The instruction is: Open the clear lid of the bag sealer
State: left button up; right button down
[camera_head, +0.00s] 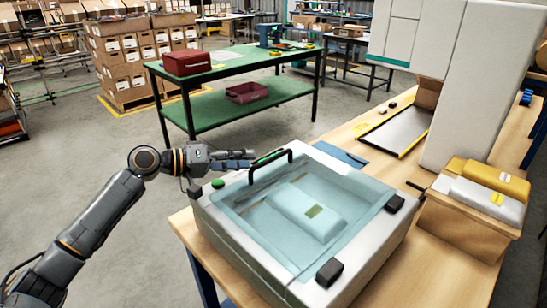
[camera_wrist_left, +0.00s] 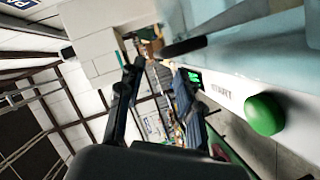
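The bag sealer (camera_head: 375,255) is a pale box on the wooden table, with a clear bluish lid (camera_head: 255,222) lying shut over its chamber. A white packet with a green label (camera_head: 308,212) shows through the lid. A black bar handle (camera_head: 288,153) stands at the lid's far left edge; a dark bar, probably this handle, shows in the left wrist view (camera_wrist_left: 185,46). My left gripper (camera_head: 250,159) is beside the handle, to its left, apparently not around it. Its fingers (camera_wrist_left: 158,80) are spread and empty. My right gripper is in neither view.
A green button (camera_wrist_left: 264,114) and a small lit display (camera_wrist_left: 194,77) are on the sealer near my left gripper. Black blocks (camera_head: 330,272) sit at the lid's near right edge. A carton with packets (camera_head: 465,225) stands to the right. A green workbench (camera_head: 235,65) is behind.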

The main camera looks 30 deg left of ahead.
aim_at(273, 159)
pick_arm(q)
jog(key=p+x, duration=0.1)
jog(key=x, duration=0.7)
jog(key=shift+w+d+f, duration=0.15)
jog(key=shift+w+d, duration=0.05)
jog(key=shift+w, duration=0.1)
grip_shut()
